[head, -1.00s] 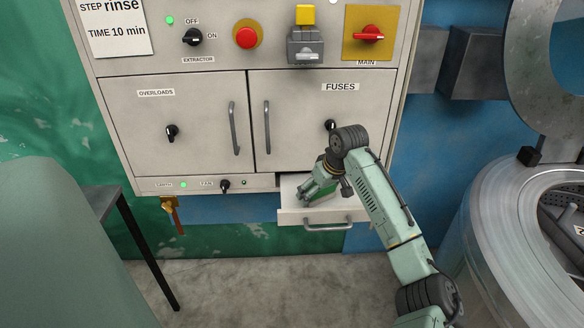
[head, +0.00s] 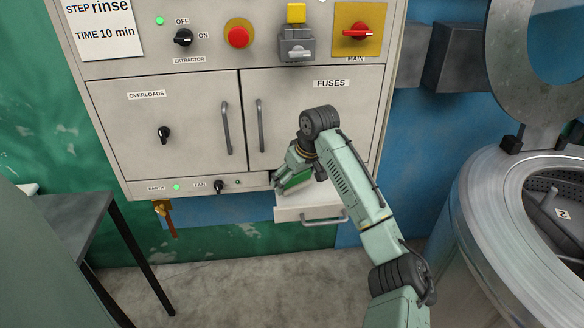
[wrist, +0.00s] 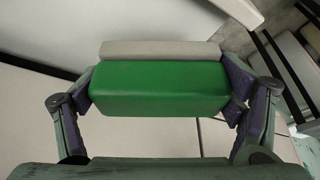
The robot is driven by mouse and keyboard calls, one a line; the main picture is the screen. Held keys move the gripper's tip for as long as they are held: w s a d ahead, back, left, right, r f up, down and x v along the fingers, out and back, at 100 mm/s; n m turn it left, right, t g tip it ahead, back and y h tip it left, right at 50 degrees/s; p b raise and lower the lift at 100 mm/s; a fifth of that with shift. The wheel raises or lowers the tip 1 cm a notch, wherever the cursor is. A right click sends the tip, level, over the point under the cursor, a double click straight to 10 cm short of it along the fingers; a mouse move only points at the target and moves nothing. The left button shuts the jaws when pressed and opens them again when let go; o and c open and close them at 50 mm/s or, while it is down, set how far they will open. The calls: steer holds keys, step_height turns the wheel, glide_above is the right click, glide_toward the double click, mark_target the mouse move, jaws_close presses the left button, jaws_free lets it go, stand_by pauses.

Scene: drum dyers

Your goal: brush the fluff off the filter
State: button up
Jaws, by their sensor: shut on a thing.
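My gripper (wrist: 161,92) is shut on a green block with a pale grey strip along its far side (wrist: 158,86), likely the brush. The fingers clasp its two ends in the wrist view. In the head view my gripper (head: 286,176) holds the green block (head: 297,181) at the left rear of an open pale drawer (head: 296,212), under the panel's lower edge. I cannot tell whether the block touches the drawer. I cannot make out a filter or fluff in either view.
The grey cabinet (head: 190,85) with knobs, switches and two doors stands above the drawer. A metal drum machine (head: 480,210) is at the right. A dark table (head: 75,225) is at the left. The floor (head: 230,285) below is clear.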

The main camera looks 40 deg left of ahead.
steer(key=shift+r, duration=2.15)
steer(key=shift+s+f, duration=0.1)
